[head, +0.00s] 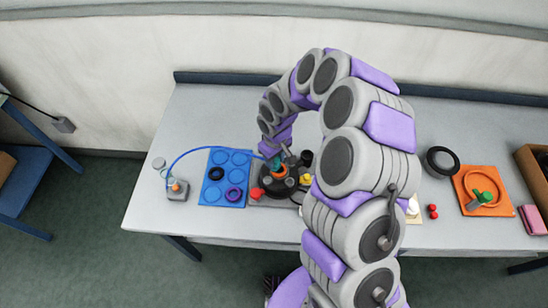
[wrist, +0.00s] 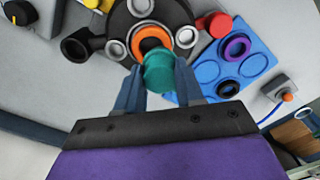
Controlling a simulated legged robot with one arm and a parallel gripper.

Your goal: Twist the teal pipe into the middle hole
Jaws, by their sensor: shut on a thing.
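The teal pipe (wrist: 159,74) is between the two fingers of my gripper (wrist: 160,82), which is shut on it. The black tank (wrist: 122,20) has a middle hole with an orange rim (wrist: 152,32). In the wrist view the pipe overlaps the near edge of this hole; I cannot tell whether its hidden end is inside. In the head view the black tank (head: 272,187) stands on the table under my gripper (head: 281,158), with a little teal showing there. My arm hides part of the tank's right side.
A blue tray (head: 212,197) with rings lies left of the tank. A small grey box with an orange knob (head: 177,188) has a blue cable arching from it. The table's back left is clear.

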